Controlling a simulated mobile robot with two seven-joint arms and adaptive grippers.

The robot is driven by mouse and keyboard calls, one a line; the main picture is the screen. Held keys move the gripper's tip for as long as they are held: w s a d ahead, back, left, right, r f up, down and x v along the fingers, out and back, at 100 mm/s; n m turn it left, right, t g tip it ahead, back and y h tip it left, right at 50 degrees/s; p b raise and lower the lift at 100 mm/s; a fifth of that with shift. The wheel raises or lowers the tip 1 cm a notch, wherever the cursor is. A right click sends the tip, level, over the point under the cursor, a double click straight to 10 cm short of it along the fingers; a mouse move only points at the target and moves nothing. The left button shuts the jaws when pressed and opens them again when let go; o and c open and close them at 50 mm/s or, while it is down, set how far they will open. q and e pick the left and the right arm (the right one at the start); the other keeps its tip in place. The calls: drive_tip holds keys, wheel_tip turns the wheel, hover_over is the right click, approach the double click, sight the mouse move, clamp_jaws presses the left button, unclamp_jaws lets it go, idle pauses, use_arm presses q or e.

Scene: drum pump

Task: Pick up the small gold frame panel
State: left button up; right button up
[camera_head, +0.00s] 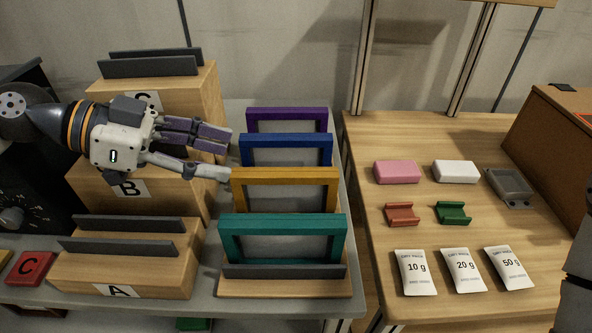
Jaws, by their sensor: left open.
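The gold frame panel (285,177) stands upright in a wooden rack (285,288), between the blue frame panel (286,141) behind it and the teal frame panel (283,225) in front. Its lower part is hidden by the teal panel. My left gripper (229,156) comes in from the left with its fingers spread apart and nothing between them. Its lower fingertip is close to the gold panel's upper left corner; I cannot tell whether it touches. My right gripper is not in view.
A purple frame panel (287,115) stands at the rack's back. Stepped wooden stands marked A (171,282), B and C, with dark grooved bars, rise at the left under my left arm. The right table (376,133) holds soap-like blocks, small brackets, a grey tray (510,184) and packets.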

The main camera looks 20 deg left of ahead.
sight(279, 173)
use_arm(q)
drive_tip(key=x, duration=0.3)
drive_tip(key=b+x, duration=0.1)
drive_tip(key=x, duration=0.3)
drive_tip(key=b+x, duration=0.1)
drive_tip(key=x, duration=0.3)
drive_tip(key=shift+s+d+f, duration=0.25)
drive_tip(key=shift+s+f, duration=0.1)
drive_tip(key=shift+w+r, duration=0.1)
drive_tip(key=shift+r, duration=0.05)
clamp_jaws()
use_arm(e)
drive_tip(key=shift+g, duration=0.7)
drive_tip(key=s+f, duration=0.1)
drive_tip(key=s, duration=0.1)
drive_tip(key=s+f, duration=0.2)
